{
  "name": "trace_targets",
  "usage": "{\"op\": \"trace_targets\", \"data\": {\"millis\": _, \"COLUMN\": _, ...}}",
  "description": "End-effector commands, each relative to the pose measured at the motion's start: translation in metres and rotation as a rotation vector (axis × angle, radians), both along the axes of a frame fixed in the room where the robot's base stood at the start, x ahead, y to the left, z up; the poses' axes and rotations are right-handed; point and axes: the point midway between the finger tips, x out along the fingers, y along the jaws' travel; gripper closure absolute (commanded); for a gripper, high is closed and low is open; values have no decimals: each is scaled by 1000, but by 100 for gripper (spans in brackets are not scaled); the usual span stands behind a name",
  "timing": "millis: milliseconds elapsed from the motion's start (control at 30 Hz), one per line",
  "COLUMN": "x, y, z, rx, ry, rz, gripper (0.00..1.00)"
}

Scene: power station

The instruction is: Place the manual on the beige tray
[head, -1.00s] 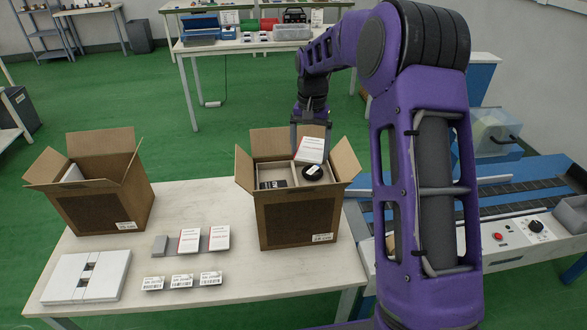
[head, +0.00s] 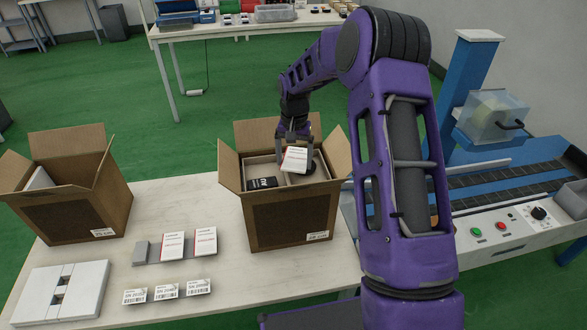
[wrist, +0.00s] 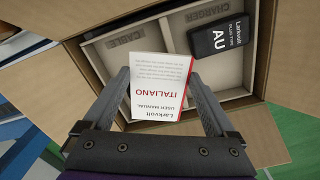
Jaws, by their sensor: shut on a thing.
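My gripper (head: 295,138) is shut on a white user manual (head: 294,159) with red "ITALIANO" print, and holds it over the open carton at the table's right. In the wrist view the manual (wrist: 160,85) sits between the two fingers (wrist: 158,74). The beige tray (wrist: 168,42) lies inside the carton and has compartments marked CABLE and CHARGER. A black charger box marked AU (wrist: 216,40) is in the charger compartment; it also shows in the head view (head: 262,183). The manual hides part of the tray. A dark thing, partly hidden, shows right of the manual in the head view.
The holding carton (head: 290,222) has its flaps spread outward. Another open carton (head: 75,205) stands at the left. Two more manuals (head: 189,243), barcode labels (head: 166,291) and a white insert (head: 62,292) lie in front. A conveyor with a control panel (head: 510,228) is at the right.

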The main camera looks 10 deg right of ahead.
Motion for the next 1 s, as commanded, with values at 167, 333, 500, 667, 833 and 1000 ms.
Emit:
{"op": "trace_targets", "data": {"millis": 167, "x": -1, "y": 0, "z": -24, "rx": 1, "ry": 4, "rz": 1, "gripper": 63}}
{"op": "trace_targets", "data": {"millis": 333, "x": 0, "y": 0, "z": -36, "rx": 0, "ry": 1, "rz": 0, "gripper": 63}}
{"op": "trace_targets", "data": {"millis": 500, "x": 0, "y": 0, "z": -36, "rx": 0, "ry": 0, "rz": 1, "gripper": 63}}
{"op": "trace_targets", "data": {"millis": 667, "x": 0, "y": 0, "z": -39, "rx": 0, "ry": 0, "rz": 1, "gripper": 5}}
{"op": "trace_targets", "data": {"millis": 833, "x": 0, "y": 0, "z": -39, "rx": 0, "ry": 0, "rz": 1, "gripper": 0}}
{"op": "trace_targets", "data": {"millis": 1000, "x": 0, "y": 0, "z": -34, "rx": 0, "ry": 0, "rz": 1, "gripper": 0}}
